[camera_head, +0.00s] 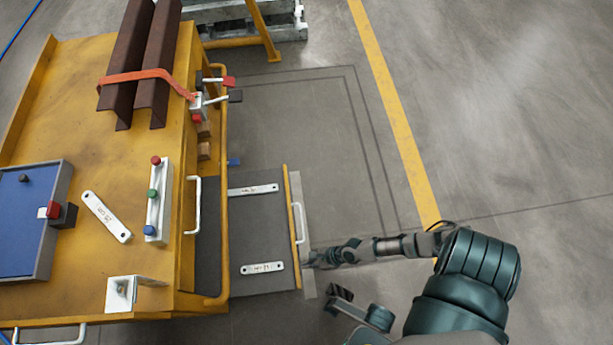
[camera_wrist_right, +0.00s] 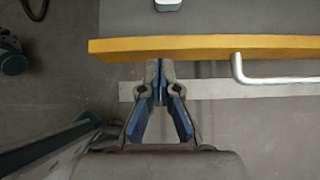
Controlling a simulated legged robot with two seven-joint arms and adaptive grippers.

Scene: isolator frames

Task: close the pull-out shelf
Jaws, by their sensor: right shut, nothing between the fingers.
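The pull-out shelf (camera_head: 255,225) sticks out from the right side of the yellow cart in the head view. It has a dark grey top and a yellow front edge (camera_head: 291,215) with a silver handle (camera_head: 299,223). My right gripper (camera_head: 310,260) is shut and empty at the shelf front, near its lower end. In the right wrist view, its fingertips (camera_wrist_right: 160,66) are at the yellow front panel (camera_wrist_right: 200,47), left of the handle (camera_wrist_right: 275,80). I cannot tell whether they touch.
Two white labelled plates lie on the shelf, one at the back (camera_head: 253,189) and one in front (camera_head: 262,267). The cart top (camera_head: 75,125) carries brown beams (camera_head: 140,60), a button box (camera_head: 158,200) and a blue box (camera_head: 30,225). The floor right of the shelf is clear.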

